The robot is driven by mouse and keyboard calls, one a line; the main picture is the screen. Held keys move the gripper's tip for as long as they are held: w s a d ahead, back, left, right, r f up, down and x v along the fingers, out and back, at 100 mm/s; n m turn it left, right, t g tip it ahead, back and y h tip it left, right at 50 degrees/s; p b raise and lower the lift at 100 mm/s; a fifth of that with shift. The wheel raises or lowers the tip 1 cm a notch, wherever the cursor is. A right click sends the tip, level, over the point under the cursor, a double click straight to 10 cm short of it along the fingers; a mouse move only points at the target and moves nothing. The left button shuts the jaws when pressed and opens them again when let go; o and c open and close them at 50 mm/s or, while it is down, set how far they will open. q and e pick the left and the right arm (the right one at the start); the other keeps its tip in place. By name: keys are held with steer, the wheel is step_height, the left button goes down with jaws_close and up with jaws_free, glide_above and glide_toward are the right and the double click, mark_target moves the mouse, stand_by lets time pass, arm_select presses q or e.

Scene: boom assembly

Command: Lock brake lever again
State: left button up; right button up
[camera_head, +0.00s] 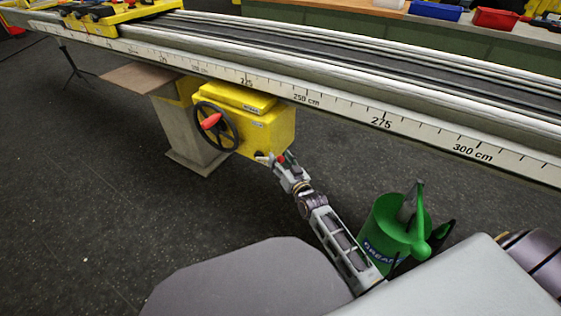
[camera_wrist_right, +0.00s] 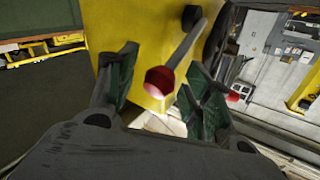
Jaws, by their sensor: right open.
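The brake lever is a grey rod with a dark red knob (camera_wrist_right: 160,80) in the right wrist view. It slants from a dark pivot on the yellow gearbox (camera_wrist_right: 130,35) toward the camera. The gearbox (camera_head: 275,128) hangs under the long boom in the head view. My right gripper (camera_head: 279,163) is at the gearbox's lower front corner. In the right wrist view its green-padded fingers (camera_wrist_right: 163,88) are spread apart, with the red knob showing in the gap between them. I see no finger closed on the knob. My left gripper is out of view.
A black handwheel (camera_head: 216,126) with a red handle is on the gearbox's left. The boom with its cm scale (camera_head: 340,110) runs above. A green grease bucket (camera_head: 390,232) stands right of my right arm.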

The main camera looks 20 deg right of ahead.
jaws_close()
stand_by(0.4)
steer(key=shift+r, duration=0.1)
